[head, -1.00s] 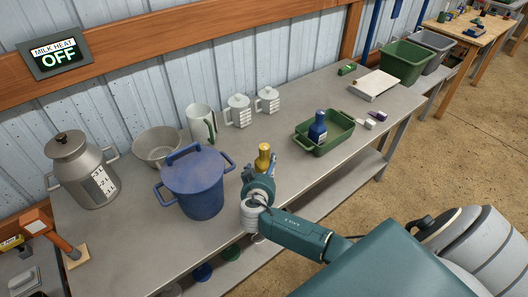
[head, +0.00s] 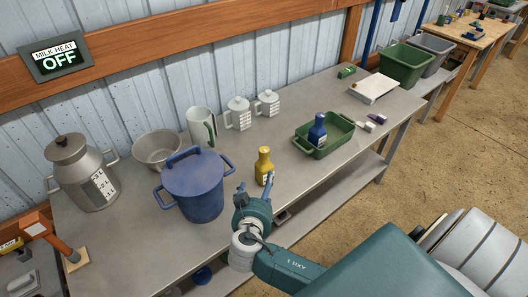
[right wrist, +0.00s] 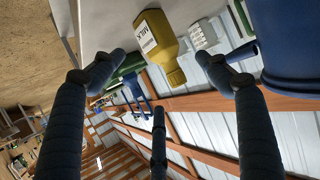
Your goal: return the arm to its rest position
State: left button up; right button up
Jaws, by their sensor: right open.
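My right gripper (head: 256,188) is at the front edge of the grey table in the head view, just in front of the yellow milk bottle (head: 264,166). The bottle stands upright on the table. In the right wrist view my right gripper (right wrist: 160,75) has its fingers spread wide, with nothing between them, and the yellow bottle (right wrist: 158,45) with its MILK label lies beyond the fingertips. My left gripper is in neither view now.
A blue lidded pot (head: 193,187) stands left of the yellow bottle. A green tray (head: 340,141) holding a blue bottle (head: 317,130) is to the right. A metal milk can (head: 80,172), a bowl (head: 157,150) and pale jugs (head: 240,113) line the back.

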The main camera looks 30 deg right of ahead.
dwell(0.4)
jog(key=s+a+f+n+g+y, duration=0.2)
jog(key=s, duration=0.5)
jog(key=s+a+f+n+g+y, duration=0.2)
jog(key=s+f+g, duration=0.1)
jog(key=s, duration=0.4)
jog(key=s+a+r+n+g+y, duration=0.25)
jog(key=s+a+n+y, duration=0.3)
jog(key=s, duration=0.55)
notch_tip(320, 180, down, 24)
jog(key=s+d+f+g+b, duration=0.1)
jog(key=s+d+f, duration=0.1)
jog(key=s+f, duration=1.6)
jog(key=shift+s+d+f+n+g+h, duration=0.35)
jog(key=shift+s+f+n+h, duration=0.1)
jog(key=shift+f, duration=0.3)
